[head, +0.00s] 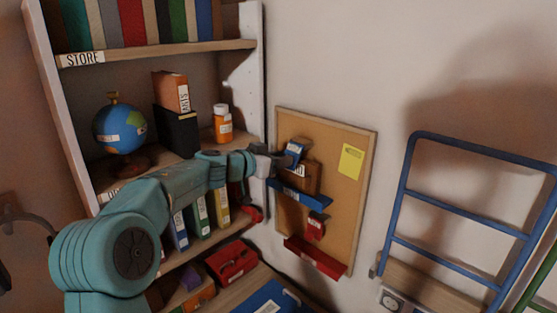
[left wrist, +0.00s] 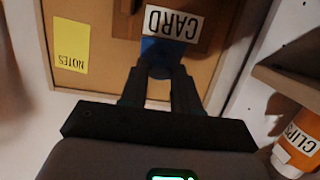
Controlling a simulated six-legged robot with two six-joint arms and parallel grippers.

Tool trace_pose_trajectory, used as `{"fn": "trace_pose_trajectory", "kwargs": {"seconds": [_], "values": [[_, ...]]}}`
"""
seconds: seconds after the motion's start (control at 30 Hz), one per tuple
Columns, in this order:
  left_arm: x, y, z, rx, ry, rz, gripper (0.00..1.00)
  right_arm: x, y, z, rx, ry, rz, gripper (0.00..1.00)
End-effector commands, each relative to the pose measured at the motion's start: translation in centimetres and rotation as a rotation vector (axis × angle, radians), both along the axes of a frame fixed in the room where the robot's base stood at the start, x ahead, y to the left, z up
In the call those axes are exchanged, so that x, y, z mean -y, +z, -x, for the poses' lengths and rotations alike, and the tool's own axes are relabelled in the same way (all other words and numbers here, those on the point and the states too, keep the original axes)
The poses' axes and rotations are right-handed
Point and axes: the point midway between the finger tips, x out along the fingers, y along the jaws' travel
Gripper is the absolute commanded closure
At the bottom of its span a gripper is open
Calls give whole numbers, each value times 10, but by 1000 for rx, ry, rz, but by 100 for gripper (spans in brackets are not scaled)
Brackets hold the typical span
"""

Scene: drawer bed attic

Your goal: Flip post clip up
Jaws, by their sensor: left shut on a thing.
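A cork board (head: 345,208) hangs on the wall right of the shelf. On it, a blue clip (head: 294,151) sits above a brown card holder (head: 313,178) with a white label, over a blue ledge (head: 300,197). A red clip (head: 316,226) sits lower, above a red ledge (head: 316,257). My left gripper (head: 280,160) reaches the blue clip from the left. In the left wrist view, my left gripper (left wrist: 160,72) is shut on the blue piece (left wrist: 158,53) next to the CARD label (left wrist: 172,23). Which clip is the post clip I cannot read. My right gripper is out of view.
The shelf unit (head: 256,90) stands close on the left, with a globe (head: 120,128), an orange bottle (head: 222,123) and binders. A yellow note (head: 350,160) is on the board. A blue rail frame (head: 470,205) stands at right. The wall between is clear.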

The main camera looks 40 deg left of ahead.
Motion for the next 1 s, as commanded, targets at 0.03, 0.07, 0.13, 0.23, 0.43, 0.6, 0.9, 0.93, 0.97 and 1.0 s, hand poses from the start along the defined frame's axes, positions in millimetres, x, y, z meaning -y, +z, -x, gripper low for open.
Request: {"fn": "trace_pose_trajectory", "kwargs": {"seconds": [0.03, 0.07, 0.13, 0.23, 0.43, 0.6, 0.9, 0.93, 0.97, 1.0], "values": [[-1, 4, 0, 8, 4, -1, 99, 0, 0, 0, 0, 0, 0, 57], [-1, 4, 0, 8, 4, -1, 99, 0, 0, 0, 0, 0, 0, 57], [-1, 4, 0, 8, 3, -1, 46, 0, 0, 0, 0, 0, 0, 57], [-1, 3, 0, 6, 3, 0, 45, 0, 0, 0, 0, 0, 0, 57], [-1, 2, 1, 4, 2, 0, 45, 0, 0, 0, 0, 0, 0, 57], [-3, 5, 19, 4, 4, -1, 45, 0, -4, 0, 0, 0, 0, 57], [-9, 24, 95, 6, 7, -2, 45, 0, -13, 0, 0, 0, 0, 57], [-9, 25, 103, 6, 8, -2, 45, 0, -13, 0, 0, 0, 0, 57], [-10, 27, 110, 6, 7, -2, 45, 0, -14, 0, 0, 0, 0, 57], [-11, 29, 119, 6, 8, -2, 45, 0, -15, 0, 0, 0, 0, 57]]}}
